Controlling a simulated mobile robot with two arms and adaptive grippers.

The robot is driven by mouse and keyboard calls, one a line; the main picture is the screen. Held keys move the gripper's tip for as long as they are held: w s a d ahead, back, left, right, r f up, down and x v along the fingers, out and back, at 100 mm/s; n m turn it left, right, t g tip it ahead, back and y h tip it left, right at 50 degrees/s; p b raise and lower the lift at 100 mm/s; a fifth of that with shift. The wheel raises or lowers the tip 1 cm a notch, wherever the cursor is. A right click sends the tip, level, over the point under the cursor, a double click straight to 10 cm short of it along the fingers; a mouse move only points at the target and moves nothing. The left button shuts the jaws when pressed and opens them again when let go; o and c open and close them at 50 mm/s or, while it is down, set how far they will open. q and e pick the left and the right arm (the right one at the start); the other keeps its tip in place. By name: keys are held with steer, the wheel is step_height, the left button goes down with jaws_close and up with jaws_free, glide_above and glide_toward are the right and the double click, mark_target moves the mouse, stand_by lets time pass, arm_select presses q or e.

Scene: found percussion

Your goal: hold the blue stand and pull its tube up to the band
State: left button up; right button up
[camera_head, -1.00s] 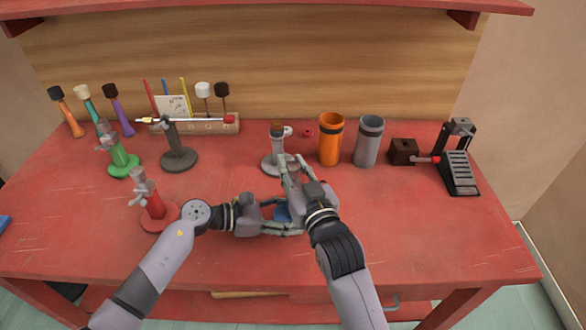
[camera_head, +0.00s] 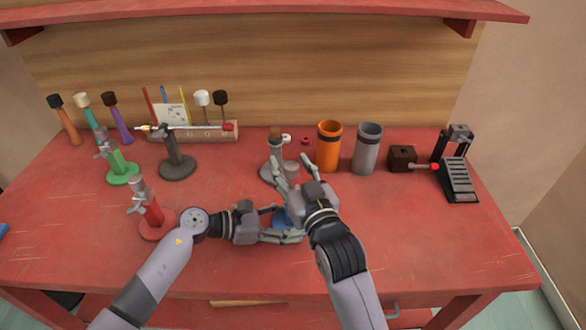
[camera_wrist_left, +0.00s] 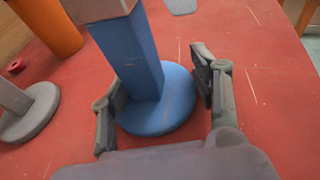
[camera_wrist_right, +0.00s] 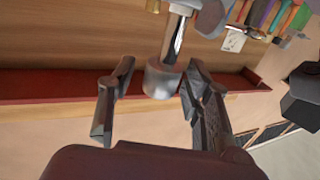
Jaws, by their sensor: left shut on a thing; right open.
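The blue stand (camera_wrist_left: 135,60) shows in the left wrist view as a blue column on a round base; in the head view only a blue patch (camera_head: 281,217) shows. My left gripper (camera_head: 290,222) is shut on the stand's column, low down near the base. The stand's shiny tube (camera_wrist_right: 173,40) ends in a grey cap (camera_wrist_right: 162,80) in the right wrist view. The cap also shows in the head view (camera_head: 291,168). My right gripper (camera_head: 293,165) is open, with one finger each side of the cap. I cannot make out the band.
A grey stand (camera_head: 275,150) is close behind my right gripper. An orange cup (camera_head: 329,150) and a grey cup (camera_head: 367,155) stand to its right. A red stand (camera_head: 153,213) is beside my left wrist. The table's right front is clear.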

steer(key=v, duration=1.2)
arm_select(q)
steer(key=o, duration=0.9)
steer(key=shift+o, duration=0.2)
steer(key=shift+a, duration=0.1)
